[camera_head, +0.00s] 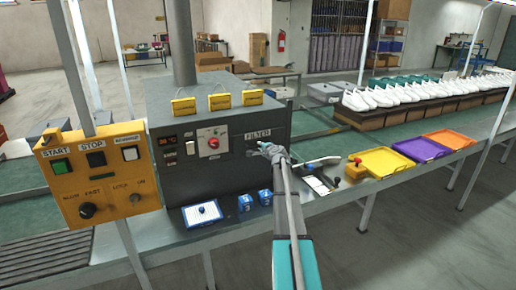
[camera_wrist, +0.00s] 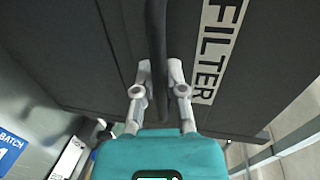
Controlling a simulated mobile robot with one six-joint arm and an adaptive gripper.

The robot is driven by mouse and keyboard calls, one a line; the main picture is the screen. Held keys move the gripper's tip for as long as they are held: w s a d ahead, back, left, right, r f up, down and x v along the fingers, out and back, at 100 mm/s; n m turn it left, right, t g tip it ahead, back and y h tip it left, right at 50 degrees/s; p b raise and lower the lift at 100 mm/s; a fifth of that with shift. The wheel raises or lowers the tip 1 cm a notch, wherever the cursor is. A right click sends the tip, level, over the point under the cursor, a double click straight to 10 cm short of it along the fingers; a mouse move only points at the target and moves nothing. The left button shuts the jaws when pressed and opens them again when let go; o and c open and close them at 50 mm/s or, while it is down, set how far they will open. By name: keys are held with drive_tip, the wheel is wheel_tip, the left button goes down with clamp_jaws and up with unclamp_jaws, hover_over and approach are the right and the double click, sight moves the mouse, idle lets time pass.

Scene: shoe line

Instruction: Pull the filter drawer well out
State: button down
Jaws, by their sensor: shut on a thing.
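The dark machine (camera_head: 215,105) stands on the line, with the filter drawer (camera_head: 282,128) at the right of its front. The drawer front bears a white FILTER label, which also shows in the wrist view (camera_wrist: 219,48). A dark bar handle (camera_wrist: 156,35) runs along the drawer front beside the label. My gripper (camera_head: 268,147) is at the drawer front. In the wrist view my gripper (camera_wrist: 159,78) has one finger on each side of the handle and is shut on it. I see no clear gap around the drawer; how far out it is cannot be told.
A yellow control box (camera_head: 97,174) stands left of the machine. Yellow (camera_head: 381,161), purple (camera_head: 421,149) and orange (camera_head: 449,138) trays are to the right.

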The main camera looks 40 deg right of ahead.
drive_tip(key=shift+a, duration=0.3)
drive_tip(key=shift+s+d, duration=0.1)
drive_tip(key=f+v, duration=0.2)
drive_tip(key=v, duration=0.8)
drive_tip(key=s+f+v, duration=0.1)
drive_tip(key=f+v, duration=0.1)
drive_tip(key=v, duration=0.8)
drive_tip(key=shift+d, duration=0.2)
drive_tip(key=shift+s, duration=0.15)
drive_tip(key=c, duration=0.7)
unclamp_jaws()
